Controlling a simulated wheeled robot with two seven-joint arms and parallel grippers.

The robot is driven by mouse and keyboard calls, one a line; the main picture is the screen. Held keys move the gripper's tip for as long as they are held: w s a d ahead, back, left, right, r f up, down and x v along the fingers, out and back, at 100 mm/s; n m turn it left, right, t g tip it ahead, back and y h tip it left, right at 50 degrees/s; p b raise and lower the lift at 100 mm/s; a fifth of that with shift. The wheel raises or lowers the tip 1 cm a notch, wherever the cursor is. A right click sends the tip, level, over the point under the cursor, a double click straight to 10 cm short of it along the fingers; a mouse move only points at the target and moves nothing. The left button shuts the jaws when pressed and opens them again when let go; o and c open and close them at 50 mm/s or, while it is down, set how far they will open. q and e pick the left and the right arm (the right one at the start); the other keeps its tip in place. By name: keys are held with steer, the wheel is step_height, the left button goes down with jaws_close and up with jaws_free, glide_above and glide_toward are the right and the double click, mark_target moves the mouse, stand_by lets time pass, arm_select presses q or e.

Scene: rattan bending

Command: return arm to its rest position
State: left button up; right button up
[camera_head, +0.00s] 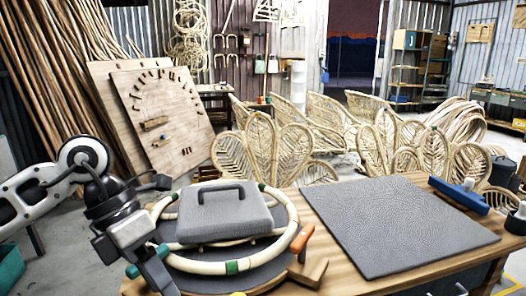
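My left arm comes in from the left, and its gripper (153,270) hangs down at the front left of the rattan ring. Its fingertips are partly cut off by the bottom edge, so I cannot tell whether it is open or shut. The pale rattan ring (205,268) has green bands and lies around a dark round form on the wooden table (350,284). A grey block with a handle (222,215) sits on top of the form. I do not clearly see my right gripper.
An orange-handled tool (301,238) stands at the ring's right, and a teal handle (132,271) shows beside my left gripper. A bare grey mat (400,222) covers the table's right half. A blue tool (458,198) lies at its right edge. Woven rattan chairs (275,150) stand behind.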

arm_select(q)
steer(key=s+d+r+n+t+h, duration=0.2)
steer(key=d+n+h, duration=0.3)
steer(key=d+h, duration=0.3)
steer(key=s+d+r+n+t+h, duration=0.1)
steer(key=d+r+n+h, duration=0.1)
steer(key=d+n+h, duration=0.65)
steer(key=w+a+f+n+t+y, duration=0.5)
steer(key=a+f+n+t+y, duration=0.5)
steer(key=n+t, duration=0.85)
steer(key=s+a+f+n+g+y, duration=0.2)
steer(key=s+f+n+g+y, duration=0.2)
steer(key=f, duration=0.6)
steer(key=s+a+f+n+g+y, duration=0.3)
steer(key=s+f+n+g+y, duration=0.1)
steer(key=f, duration=0.7)
steer(key=s+n+g, duration=0.1)
steer(key=s+n, duration=0.1)
steer(key=s, duration=0.1)
steer(key=shift+s+a, duration=0.15)
steer(key=shift+s, duration=0.05)
